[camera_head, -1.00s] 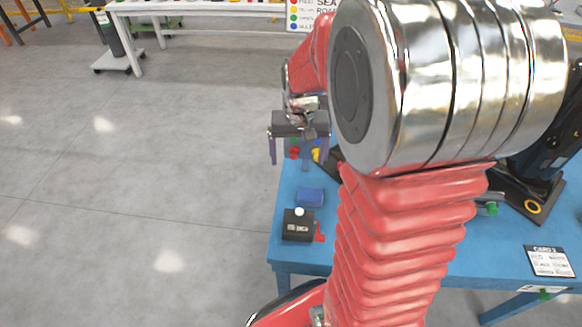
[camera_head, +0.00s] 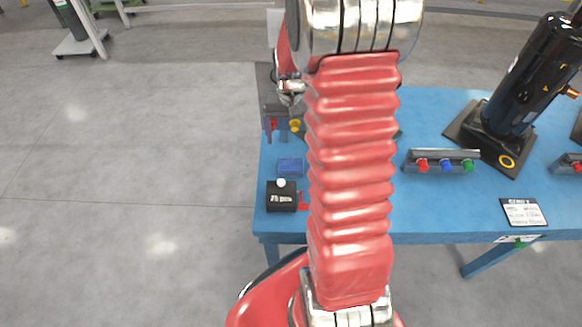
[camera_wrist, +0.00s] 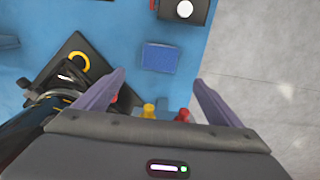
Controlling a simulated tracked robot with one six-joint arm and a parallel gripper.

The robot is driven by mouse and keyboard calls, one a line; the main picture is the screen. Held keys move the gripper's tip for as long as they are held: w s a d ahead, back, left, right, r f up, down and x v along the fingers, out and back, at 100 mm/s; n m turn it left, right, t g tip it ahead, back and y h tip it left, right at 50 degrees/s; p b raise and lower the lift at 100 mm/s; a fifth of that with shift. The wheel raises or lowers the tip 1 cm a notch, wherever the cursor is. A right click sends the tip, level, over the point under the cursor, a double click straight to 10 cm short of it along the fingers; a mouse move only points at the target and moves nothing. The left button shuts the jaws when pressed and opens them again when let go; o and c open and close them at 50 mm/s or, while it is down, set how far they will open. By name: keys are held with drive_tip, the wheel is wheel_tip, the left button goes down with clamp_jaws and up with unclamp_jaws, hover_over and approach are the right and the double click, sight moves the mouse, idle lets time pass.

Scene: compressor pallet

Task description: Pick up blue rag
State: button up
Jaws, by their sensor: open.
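The blue rag (camera_head: 290,167) is a small folded rectangle lying flat on the blue table near its left edge, just behind a black box. It also shows in the wrist view (camera_wrist: 160,58), above the gap between my fingertips. My gripper (camera_wrist: 158,84) is open and empty, with its two purple-grey fingers spread wide. The fingers are apart from the rag.
The black box (camera_head: 281,197) with a white knob stands in front of the rag, a red part beside it. Red and yellow knobs (camera_wrist: 148,111) sit near my fingers. A black cylinder (camera_head: 520,75) on a dark base stands right. Bare floor (camera_head: 130,170) lies left of the table (camera_head: 430,215).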

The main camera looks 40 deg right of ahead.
hover_over(291, 163)
wheel_tip(291, 163, down, 8)
drive_tip(key=shift+r, duration=0.2)
drive_tip(key=shift+f, duration=2.6)
drive_tip(key=shift+c, duration=0.4)
drive_tip(key=c, duration=1.1)
drive_tip(key=shift+c, duration=0.2)
wheel_tip(291, 163, up, 10)
